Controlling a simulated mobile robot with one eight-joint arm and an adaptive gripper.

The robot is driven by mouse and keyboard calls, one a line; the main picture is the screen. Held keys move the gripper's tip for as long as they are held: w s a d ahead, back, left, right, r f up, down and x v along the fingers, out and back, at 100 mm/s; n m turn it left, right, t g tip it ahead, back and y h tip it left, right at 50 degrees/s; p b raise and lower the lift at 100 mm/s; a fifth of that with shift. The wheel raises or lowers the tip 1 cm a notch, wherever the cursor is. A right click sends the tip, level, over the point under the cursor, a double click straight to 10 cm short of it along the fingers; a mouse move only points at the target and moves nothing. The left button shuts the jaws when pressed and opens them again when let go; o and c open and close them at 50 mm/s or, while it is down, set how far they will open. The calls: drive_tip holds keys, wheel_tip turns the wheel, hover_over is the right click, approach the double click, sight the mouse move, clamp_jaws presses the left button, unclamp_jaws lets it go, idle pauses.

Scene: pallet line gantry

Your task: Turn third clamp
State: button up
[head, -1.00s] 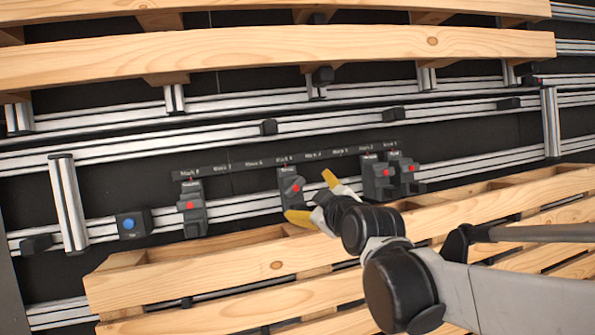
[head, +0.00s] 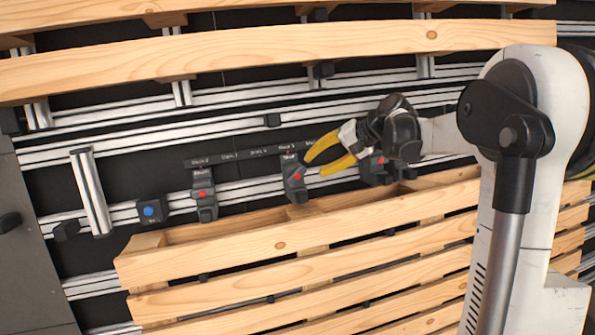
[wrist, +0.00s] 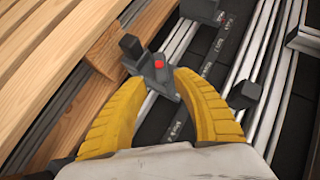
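Several dark grey clamps with red dots sit along the lower rail. In the head view, one clamp (head: 203,195) is on the left, one (head: 293,178) is in the middle, and another (head: 377,168) is partly hidden behind my gripper. My gripper (head: 316,165) has yellow fingers and is open and empty, just right of the middle clamp. In the wrist view, a clamp (wrist: 158,72) with a red dot and a dark lever lies just ahead of the open fingers of my gripper (wrist: 160,84). I cannot tell whether the fingers touch it.
A blue-button box (head: 151,210) sits on the rail at the left. A wooden pallet (head: 240,245) lies below and in front of the rail, and more planks (head: 280,55) run above. Small labels form a strip above the clamps. My arm covers the right side.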

sight(299, 175)
drive_tip(key=x, duration=0.8)
drive_tip(key=shift+a+f, duration=0.1)
drive_tip(key=shift+a, duration=0.05)
clamp_jaws()
